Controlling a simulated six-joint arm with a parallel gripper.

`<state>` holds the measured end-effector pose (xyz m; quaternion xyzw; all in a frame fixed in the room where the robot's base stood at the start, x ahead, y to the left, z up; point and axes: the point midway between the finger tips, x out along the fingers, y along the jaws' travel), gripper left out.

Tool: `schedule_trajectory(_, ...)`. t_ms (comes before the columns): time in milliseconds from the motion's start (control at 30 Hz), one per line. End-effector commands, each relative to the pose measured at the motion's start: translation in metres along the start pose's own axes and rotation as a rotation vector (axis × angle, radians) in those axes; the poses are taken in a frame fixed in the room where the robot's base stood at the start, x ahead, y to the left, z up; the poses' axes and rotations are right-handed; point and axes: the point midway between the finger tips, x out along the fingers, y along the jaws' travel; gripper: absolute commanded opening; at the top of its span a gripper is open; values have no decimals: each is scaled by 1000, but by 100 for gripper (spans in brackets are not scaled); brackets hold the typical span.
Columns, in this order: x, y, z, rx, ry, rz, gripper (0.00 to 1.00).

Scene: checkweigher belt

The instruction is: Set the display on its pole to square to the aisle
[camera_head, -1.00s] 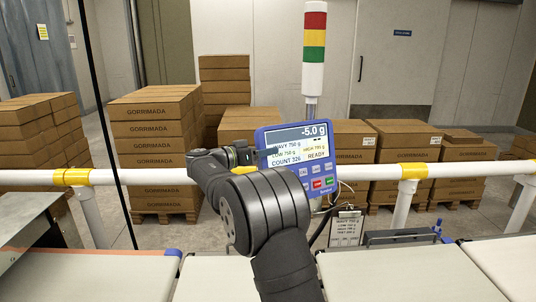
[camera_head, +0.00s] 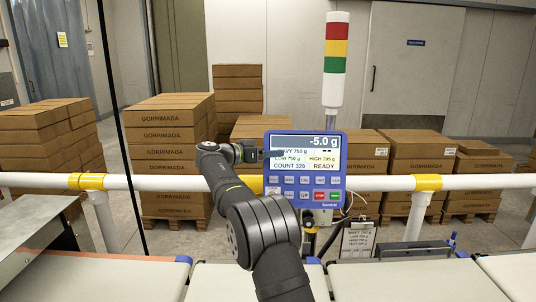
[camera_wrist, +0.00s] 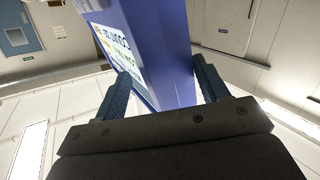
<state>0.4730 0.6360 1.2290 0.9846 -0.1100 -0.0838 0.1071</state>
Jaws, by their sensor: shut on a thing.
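The blue display (camera_head: 306,205) stands in front of the white rail and now faces my body camera almost straight on. Its screen reads -5.0 g, COUNT 326 and READY, above rows of keys. My gripper (camera_head: 272,154) is at its left edge, with a finger lying across the left part of the screen. In the wrist view, the blue housing (camera_wrist: 165,50) stands between the two fingers of my gripper (camera_wrist: 163,84), which is shut on it.
A red, yellow and green light tower (camera_head: 336,60) rises behind the display. The white rail (camera_head: 375,184) with yellow joints runs across. Stacked cartons (camera_head: 165,135) fill the floor behind.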

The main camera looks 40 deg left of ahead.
Motion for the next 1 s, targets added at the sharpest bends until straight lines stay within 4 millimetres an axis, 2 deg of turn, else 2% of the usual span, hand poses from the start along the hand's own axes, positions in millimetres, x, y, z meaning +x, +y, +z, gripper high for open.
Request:
schedule_trajectory(33, 10, 0, 6, -9, -7, 4, 26)
schedule_trajectory(167, 10, 0, 6, -10, -7, 4, 26)
schedule_trajectory(200, 10, 0, 7, -10, -7, 4, 65)
schedule_trajectory(533, 8, 1, 5, -7, -6, 8, 65)
schedule_trajectory(667, -1, 1, 4, -6, -5, 6, 65)
schedule_trajectory(767, -18, 0, 3, -6, -4, 3, 65)
schedule_trajectory(1000, -77, 0, 3, -6, -3, 1, 65)
